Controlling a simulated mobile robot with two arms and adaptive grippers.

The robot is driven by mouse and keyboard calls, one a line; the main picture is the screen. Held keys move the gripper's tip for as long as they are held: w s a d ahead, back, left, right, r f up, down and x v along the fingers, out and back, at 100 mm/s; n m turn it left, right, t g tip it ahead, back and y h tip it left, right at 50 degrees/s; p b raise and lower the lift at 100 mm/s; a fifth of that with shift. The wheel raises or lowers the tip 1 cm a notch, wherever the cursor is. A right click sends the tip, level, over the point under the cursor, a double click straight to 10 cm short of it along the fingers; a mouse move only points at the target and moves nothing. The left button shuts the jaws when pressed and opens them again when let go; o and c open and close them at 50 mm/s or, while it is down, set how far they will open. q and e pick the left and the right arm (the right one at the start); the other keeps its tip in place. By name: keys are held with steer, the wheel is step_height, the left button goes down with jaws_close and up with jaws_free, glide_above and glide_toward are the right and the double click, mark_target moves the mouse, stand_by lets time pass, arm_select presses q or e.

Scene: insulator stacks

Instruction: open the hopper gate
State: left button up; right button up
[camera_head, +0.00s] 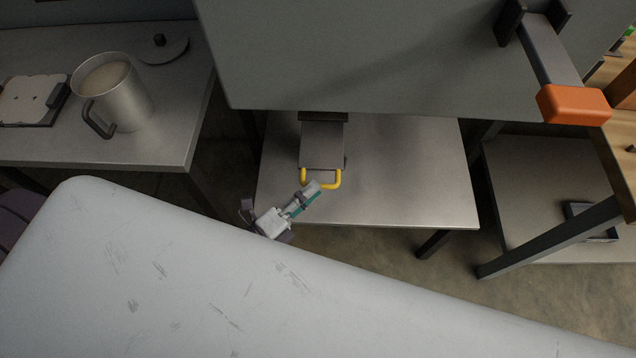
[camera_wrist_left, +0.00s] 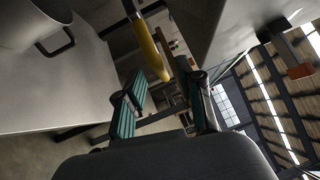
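The hopper gate (camera_head: 322,146) is a grey plate below the large grey hopper (camera_head: 400,55). A yellow U-shaped handle (camera_head: 336,179) hangs from its front edge and also shows in the left wrist view (camera_wrist_left: 146,46). My left gripper (camera_head: 313,188) is at the handle's lower bar, overlapping its left part in the head view. In the left wrist view its teal-padded fingers (camera_wrist_left: 167,88) are apart, with the handle's end showing between them. I cannot tell whether they touch it. My right gripper is not in view.
A metal table (camera_head: 420,190) stands under the gate. At the left, a steel mug (camera_head: 128,98) with pale contents and a scale-like device (camera_head: 30,100) stand on another table (camera_head: 165,140). An orange-ended lever (camera_head: 574,104) sticks out from the hopper at upper right.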

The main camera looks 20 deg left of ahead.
arm_select(q)
steer(key=v, duration=0.9)
steer(key=shift+s+a, duration=0.1)
steer(key=s+a+f+n+g+y+p, duration=0.2)
steer(key=f+n+g+y, duration=0.15)
steer(key=f+n, duration=0.6)
steer(key=s+a+f+n+g+y+p, duration=0.1)
steer(key=s+a+f+n+g+y, duration=0.25)
steer(key=f, duration=1.05)
steer(key=s+f+n+g+y+p, duration=0.2)
steer(key=s+f+n+g, duration=0.7)
steer(key=s+f, duration=0.3)
steer(key=s+n, duration=0.1)
steer(key=s, duration=0.2)
steer(key=shift+s+a+f, duration=0.25)
steer(key=shift+s+a, duration=0.05)
steer(key=shift+s, duration=0.1)
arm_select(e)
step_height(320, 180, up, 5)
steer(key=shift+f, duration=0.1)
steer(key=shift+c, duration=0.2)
